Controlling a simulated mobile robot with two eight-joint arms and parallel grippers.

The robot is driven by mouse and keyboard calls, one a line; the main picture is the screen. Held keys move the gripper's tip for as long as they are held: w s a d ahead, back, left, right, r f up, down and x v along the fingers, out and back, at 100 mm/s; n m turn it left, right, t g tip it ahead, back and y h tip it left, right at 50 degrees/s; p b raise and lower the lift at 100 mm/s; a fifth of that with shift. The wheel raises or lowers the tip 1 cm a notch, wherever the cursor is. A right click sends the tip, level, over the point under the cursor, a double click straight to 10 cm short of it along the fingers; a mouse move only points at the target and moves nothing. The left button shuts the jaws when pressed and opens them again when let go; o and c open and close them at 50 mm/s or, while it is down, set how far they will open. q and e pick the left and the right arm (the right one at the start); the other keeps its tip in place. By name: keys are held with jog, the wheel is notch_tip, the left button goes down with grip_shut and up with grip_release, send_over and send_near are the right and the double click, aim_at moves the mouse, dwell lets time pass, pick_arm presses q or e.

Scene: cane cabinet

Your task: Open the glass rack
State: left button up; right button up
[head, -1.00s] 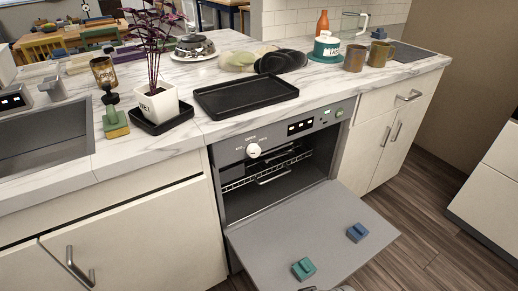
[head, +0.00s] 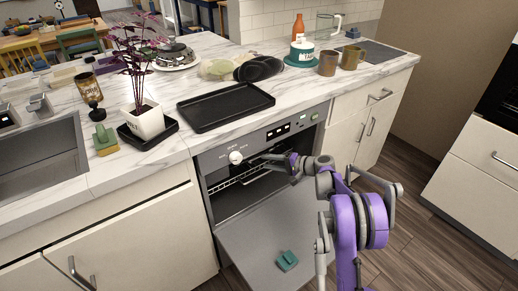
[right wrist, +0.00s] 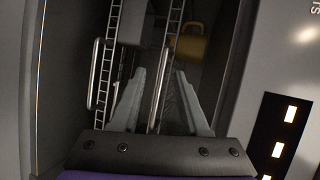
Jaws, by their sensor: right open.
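The dishwasher-like appliance stands with its grey door (head: 245,240) folded down. Inside are wire racks (head: 228,184) with bar handles. In the right wrist view one bar handle (right wrist: 158,92) lies between the two fingers of my right gripper (right wrist: 172,75), which is open; I cannot tell whether they touch it. A second bar handle (right wrist: 96,72) is to the left, outside the fingers. Wire rails (right wrist: 173,30) run behind. In the head view my right gripper (head: 270,158) reaches into the upper opening, its tips partly hard to make out. My left gripper is not in view.
A teal block (head: 287,260) lies on the open door. A yellow mug-like thing (right wrist: 190,44) is inside the appliance. A black tray (head: 225,106) and a potted plant (head: 144,120) stand on the counter.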

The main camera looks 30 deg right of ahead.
jog(key=d+m+t, duration=0.1)
jog(key=d+t, duration=0.1)
jog(key=d, duration=0.3)
jog(key=x, duration=1.1)
jog(key=shift+d+f+b, duration=0.3)
jog(key=shift+b, duration=0.1)
jog(key=shift+c, duration=0.2)
grip_shut()
dwell(0.4)
